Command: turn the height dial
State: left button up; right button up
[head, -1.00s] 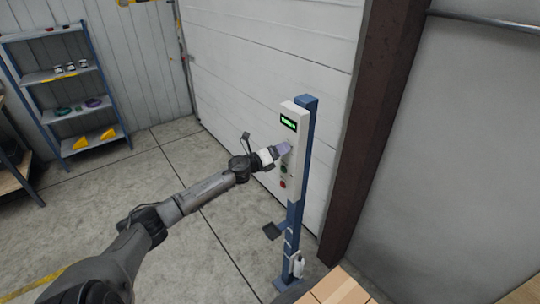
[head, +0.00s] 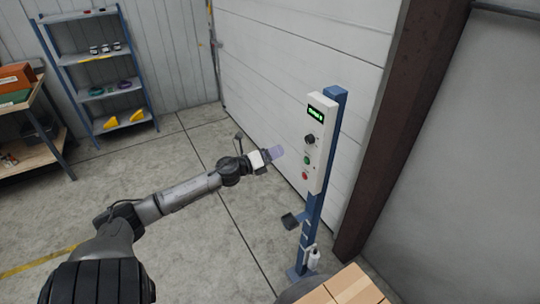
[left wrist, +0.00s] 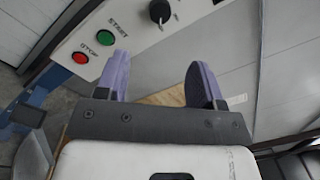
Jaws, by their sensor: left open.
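The height dial (head: 310,139) is a black knob on the white control panel (head: 322,110), under a green lit display (head: 316,114). It also shows at the top of the left wrist view (left wrist: 160,11), with a white mark beside it. My left gripper (head: 279,153) is open and empty, its purple fingers apart from the panel, to the left of and a little below the dial. In the left wrist view the two fingers (left wrist: 158,75) are spread with nothing between them. My right gripper is not in view.
Below the dial are a green START button (head: 307,159) and a red STOP button (head: 305,175). The panel is on a blue post (head: 313,215). A cardboard box (head: 345,287) is at the bottom. A shelf (head: 95,60) stands back left. The floor between is clear.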

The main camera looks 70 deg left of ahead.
pick_arm(q)
jog(key=shift+s+d, duration=0.1)
jog(key=shift+s, duration=0.65)
